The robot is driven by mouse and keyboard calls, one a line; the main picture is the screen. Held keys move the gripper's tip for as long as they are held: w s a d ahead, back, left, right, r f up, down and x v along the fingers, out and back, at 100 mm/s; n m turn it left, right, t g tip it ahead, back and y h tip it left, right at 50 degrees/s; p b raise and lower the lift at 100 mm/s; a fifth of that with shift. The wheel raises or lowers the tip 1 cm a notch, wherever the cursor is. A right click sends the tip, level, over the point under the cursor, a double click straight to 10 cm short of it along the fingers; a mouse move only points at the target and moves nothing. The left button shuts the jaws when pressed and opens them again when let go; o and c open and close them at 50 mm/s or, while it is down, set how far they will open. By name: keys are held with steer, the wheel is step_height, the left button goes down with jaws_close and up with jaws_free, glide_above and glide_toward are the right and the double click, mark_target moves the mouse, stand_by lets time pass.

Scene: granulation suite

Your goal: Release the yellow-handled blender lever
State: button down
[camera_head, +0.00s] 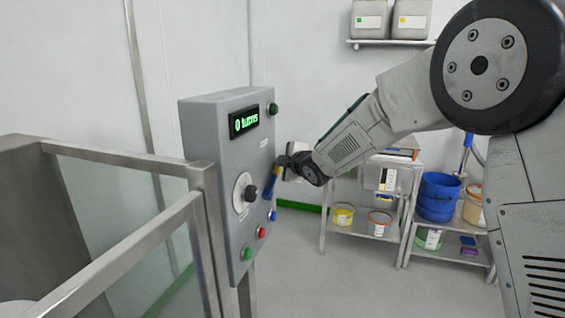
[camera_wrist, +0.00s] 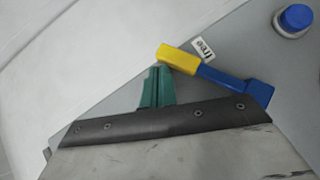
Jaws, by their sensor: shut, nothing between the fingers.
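The blender lever (camera_head: 270,184) is on the front of the grey control panel (camera_head: 225,150). In the wrist view the lever has a blue arm (camera_wrist: 225,80) and a yellow handle (camera_wrist: 178,58), and it lies slanted, yellow end at upper left. A label reading "free" (camera_wrist: 203,47) is beside it. My gripper (camera_wrist: 157,72) has green fingers that are shut and empty. Their tips are right by the lower left edge of the yellow handle; I cannot tell whether they touch. In the head view my gripper (camera_head: 284,162) is at the panel's right side, by the lever.
The panel carries a green display (camera_head: 244,121), a dial (camera_head: 245,192) and coloured buttons; a blue button (camera_wrist: 296,19) is near the lever. A metal railing (camera_head: 120,155) stands at left. The floor between is clear.

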steer(key=shift+d, duration=0.1)
steer(key=s+d+r, duration=0.5)
steer(key=s+r, duration=0.2)
steer(key=r, duration=0.2)
steer(key=shift+s+r, duration=0.2)
steer(key=shift+r, duration=0.1)
